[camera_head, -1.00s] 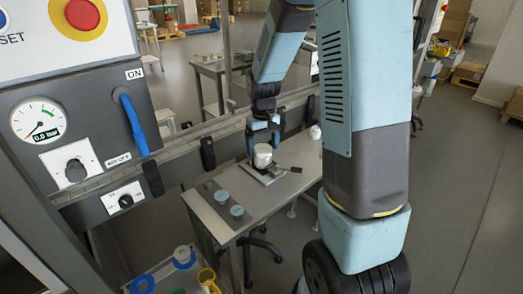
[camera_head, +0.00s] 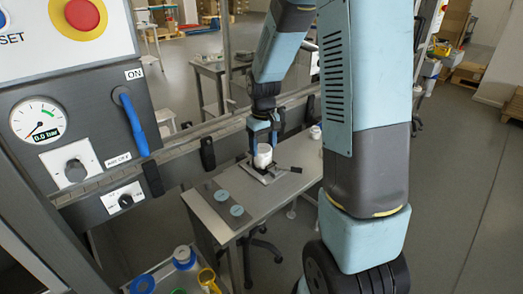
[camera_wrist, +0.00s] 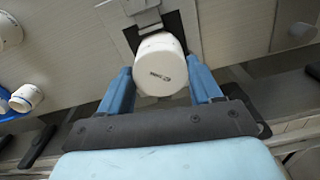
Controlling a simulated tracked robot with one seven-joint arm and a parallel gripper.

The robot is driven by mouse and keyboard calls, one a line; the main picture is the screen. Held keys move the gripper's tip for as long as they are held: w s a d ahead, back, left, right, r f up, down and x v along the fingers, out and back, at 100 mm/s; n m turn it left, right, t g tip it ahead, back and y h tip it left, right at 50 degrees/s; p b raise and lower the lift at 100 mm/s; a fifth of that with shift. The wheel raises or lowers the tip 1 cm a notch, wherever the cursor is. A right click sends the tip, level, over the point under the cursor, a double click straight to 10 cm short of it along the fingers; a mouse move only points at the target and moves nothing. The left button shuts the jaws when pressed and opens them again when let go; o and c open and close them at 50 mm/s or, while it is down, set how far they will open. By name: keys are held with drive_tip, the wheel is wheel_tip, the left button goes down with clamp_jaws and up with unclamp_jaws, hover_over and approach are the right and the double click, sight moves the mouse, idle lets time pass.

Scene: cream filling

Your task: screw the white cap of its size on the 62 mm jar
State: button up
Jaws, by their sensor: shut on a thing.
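A white round jar (camera_head: 263,160) stands upright in a metal clamp fixture (camera_head: 283,170) on the bench. My gripper (camera_head: 264,138) is over it, pointing down, with one blue finger on each side. In the wrist view, a white cap (camera_wrist: 160,60) with small dark print sits between the two fingers of my gripper (camera_wrist: 160,88). The fingers are shut on this cap. The line between cap and jar is not clear, so I cannot tell how it sits on the thread. The cap hides most of the jar in the wrist view.
A dark plate with light blue discs (camera_head: 237,210) lies on the near part of the bench (camera_head: 262,203). Another white piece (camera_head: 315,132) stands at the bench's far right. A control panel (camera_head: 75,115) fills the left. White containers (camera_wrist: 25,98) show at the left in the wrist view.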

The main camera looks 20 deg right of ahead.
drive_tip(key=c, duration=0.4)
drive_tip(key=shift+o, duration=0.2)
drive_tip(key=m, duration=0.4)
drive_tip(key=shift+w, duration=0.1)
drive_tip(key=shift+m, duration=0.9)
drive_tip(key=shift+w+m, duration=0.1)
drive_tip(key=shift+m, duration=1)
drive_tip(key=m, duration=0.3)
drive_tip(key=shift+m, duration=0.3)
